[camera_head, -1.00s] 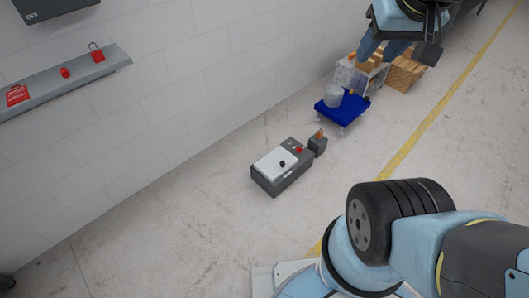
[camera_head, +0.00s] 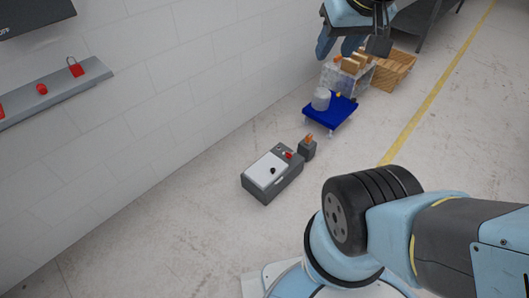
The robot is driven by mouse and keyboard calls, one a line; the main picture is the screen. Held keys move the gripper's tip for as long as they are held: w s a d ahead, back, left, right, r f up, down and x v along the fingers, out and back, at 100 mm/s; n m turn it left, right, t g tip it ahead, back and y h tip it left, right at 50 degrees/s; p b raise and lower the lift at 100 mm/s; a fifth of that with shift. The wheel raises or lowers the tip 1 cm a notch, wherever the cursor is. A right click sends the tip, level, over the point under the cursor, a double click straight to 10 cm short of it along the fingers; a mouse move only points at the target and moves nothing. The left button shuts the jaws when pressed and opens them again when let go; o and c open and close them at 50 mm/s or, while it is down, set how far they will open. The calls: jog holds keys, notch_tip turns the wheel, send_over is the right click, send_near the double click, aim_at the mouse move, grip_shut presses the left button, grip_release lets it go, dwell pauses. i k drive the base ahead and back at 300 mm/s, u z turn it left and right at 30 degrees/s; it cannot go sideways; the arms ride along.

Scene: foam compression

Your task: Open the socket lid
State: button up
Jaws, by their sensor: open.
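A dark grey box (camera_head: 274,190) sits on the floor near the wall, around the middle of the view. A white lid (camera_head: 264,166) with a black knob lies flat on its top and looks shut. A red button (camera_head: 289,155) shows at the box's far end. My gripper (camera_head: 379,46) is at the top of the view, dark and partly cut off, to the upper right of the box and well apart from it. It is open, and I see nothing held in it. My blue arm and black wheel-like joint fill the lower right.
A small dark block (camera_head: 307,150) with an orange top stands just beyond the box. A blue cart (camera_head: 329,119) holds a pale bucket (camera_head: 320,98). Wooden crates (camera_head: 395,70) stand behind. A wall shelf (camera_head: 70,90) carries red items. The floor left of the yellow line (camera_head: 419,117) is mostly clear.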

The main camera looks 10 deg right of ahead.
aim_at(266, 170)
jog(key=i, duration=0.85)
jog(key=z, duration=0.05)
